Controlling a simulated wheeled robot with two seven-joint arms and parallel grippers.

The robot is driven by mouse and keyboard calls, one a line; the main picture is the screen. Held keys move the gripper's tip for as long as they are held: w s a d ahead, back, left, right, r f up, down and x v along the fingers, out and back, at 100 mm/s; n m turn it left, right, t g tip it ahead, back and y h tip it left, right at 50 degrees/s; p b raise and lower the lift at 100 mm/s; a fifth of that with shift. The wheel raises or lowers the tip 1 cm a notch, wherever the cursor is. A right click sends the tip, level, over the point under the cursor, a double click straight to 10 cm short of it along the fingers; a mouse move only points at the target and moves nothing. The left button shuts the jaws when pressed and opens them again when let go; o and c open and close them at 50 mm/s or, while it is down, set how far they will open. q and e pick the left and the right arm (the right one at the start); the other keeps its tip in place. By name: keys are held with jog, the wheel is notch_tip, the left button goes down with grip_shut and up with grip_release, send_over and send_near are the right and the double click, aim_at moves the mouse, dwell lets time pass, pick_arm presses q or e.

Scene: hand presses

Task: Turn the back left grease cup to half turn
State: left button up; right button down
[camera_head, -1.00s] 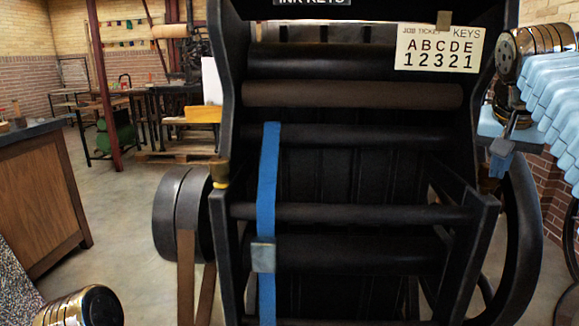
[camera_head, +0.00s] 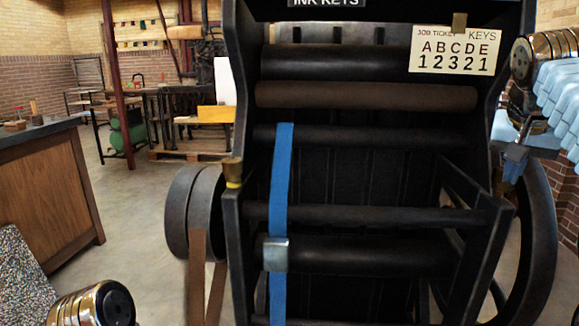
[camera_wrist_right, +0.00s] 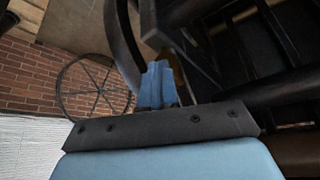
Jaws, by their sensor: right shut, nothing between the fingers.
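A brass grease cup (camera_head: 232,172) with a yellow band stands on the left side of the black press frame in the head view. Another brass-coloured piece (camera_head: 503,186), mostly hidden, shows at the right side behind my right gripper (camera_head: 512,174). I cannot tell whether it is the back left grease cup or how far it is turned. In the right wrist view my blue fingers (camera_wrist_right: 157,84) are shut and empty, with a brownish brass piece (camera_wrist_right: 179,75) just behind them. Contact cannot be made out. My left gripper is out of view.
The press has dark rollers (camera_head: 360,135), a blue strap (camera_head: 282,180) and a job ticket (camera_head: 455,50). A dark wheel (camera_head: 540,240) stands close to my right gripper. A wooden cabinet (camera_head: 45,190) is at left, with open floor (camera_head: 135,240) between it and the press.

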jog(key=shift+w+a+p, duration=0.2)
jog(key=shift+a+p, duration=0.05)
jog(key=shift+p, duration=0.15)
jog(key=shift+s+a, duration=0.25)
jog(key=shift+a, duration=0.05)
dwell(0.4)
